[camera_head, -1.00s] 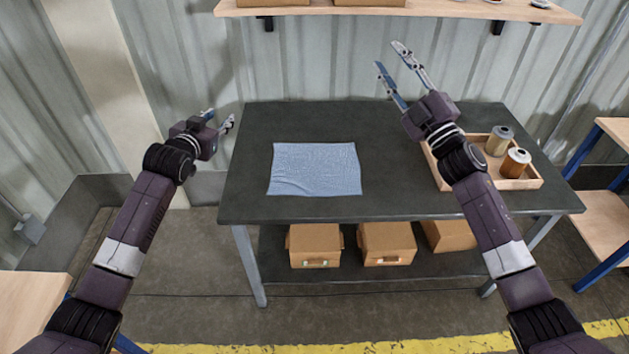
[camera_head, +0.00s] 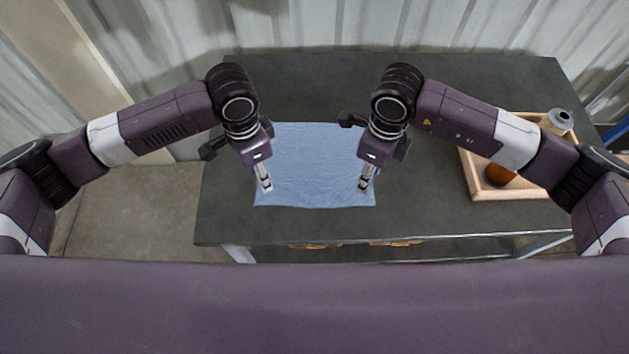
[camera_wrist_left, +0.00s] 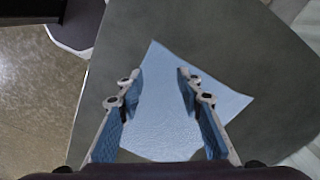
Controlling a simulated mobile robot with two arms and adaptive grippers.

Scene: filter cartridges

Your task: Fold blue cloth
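The blue cloth (camera_head: 315,165) lies flat and unfolded on the dark table (camera_head: 440,215). My left gripper (camera_head: 265,186) points down over the cloth's left side, near its front left corner. In the left wrist view my left gripper (camera_wrist_left: 160,85) is open, with the cloth (camera_wrist_left: 165,110) visible between and beyond its fingers. My right gripper (camera_head: 366,185) points down over the cloth's right side, near the front right corner. Its fingers are seen edge-on, so its opening is unclear. Whether either gripper touches the cloth cannot be told.
A wooden tray (camera_head: 478,186) stands at the right of the table, holding an orange-brown cartridge (camera_head: 500,174) and a grey-topped one (camera_head: 557,121); my right arm passes over it. The table's front edge is close to the cloth. The table behind the cloth is clear.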

